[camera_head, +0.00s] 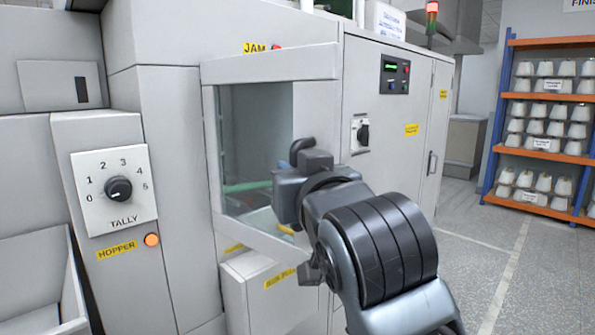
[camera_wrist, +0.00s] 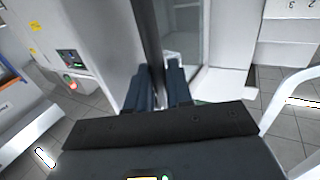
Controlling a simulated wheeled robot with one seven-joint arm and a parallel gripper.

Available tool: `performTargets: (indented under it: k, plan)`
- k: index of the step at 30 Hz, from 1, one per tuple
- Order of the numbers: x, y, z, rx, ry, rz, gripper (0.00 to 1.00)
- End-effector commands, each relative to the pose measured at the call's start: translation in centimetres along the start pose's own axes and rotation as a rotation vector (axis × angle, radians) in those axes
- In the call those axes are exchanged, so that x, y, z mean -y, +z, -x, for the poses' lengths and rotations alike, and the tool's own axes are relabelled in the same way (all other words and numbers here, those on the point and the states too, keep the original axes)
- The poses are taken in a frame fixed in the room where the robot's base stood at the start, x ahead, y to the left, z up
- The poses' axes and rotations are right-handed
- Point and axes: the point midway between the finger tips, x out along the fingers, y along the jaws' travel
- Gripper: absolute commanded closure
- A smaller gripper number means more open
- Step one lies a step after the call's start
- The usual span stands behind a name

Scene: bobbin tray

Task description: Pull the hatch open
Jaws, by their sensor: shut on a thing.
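The hatch (camera_head: 270,65) is a pale grey frame around a clear window on the front of the machine, under the JAM label. A dark handle (camera_head: 300,147) shows at the right side of its window; only its curved upper end is visible there. My gripper (camera_wrist: 159,80) is shut on the handle, whose dark bar (camera_wrist: 146,30) runs up between the two fingers in the wrist view. In the head view my wrist and arm cover the grip and the hatch's lower right part.
A TALLY dial (camera_head: 118,189) and an orange HOPPER light (camera_head: 152,240) are on the left. A rotary switch (camera_head: 361,134) and control panel (camera_head: 395,74) are right of the hatch. A bobbin rack (camera_head: 545,95) stands at far right. Open floor (camera_head: 470,250) lies right of the machine.

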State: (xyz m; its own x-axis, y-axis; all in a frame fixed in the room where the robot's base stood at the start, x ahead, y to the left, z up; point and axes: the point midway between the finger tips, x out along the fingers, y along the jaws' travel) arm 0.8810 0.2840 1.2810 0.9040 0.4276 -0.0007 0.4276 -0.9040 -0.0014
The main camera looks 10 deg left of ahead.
Motion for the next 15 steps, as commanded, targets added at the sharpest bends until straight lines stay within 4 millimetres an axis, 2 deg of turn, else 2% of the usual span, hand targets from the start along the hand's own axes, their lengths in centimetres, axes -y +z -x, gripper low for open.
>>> performTargets:
  k: [1, 8, 9, 13, 15]
  plan:
    - [1.09, -0.23, -0.13, -0.005, -0.022, 0.001, 1.0]
    - [1.11, -0.31, -0.15, -0.007, -0.023, 0.001, 1.0]
    - [1.1, -0.31, -0.15, -0.006, -0.023, 0.0, 0.76]
    - [0.85, -0.26, -0.12, -0.005, -0.018, 0.001, 0.63]
    - [0.7, -0.22, -0.1, -0.004, -0.015, 0.0, 0.62]
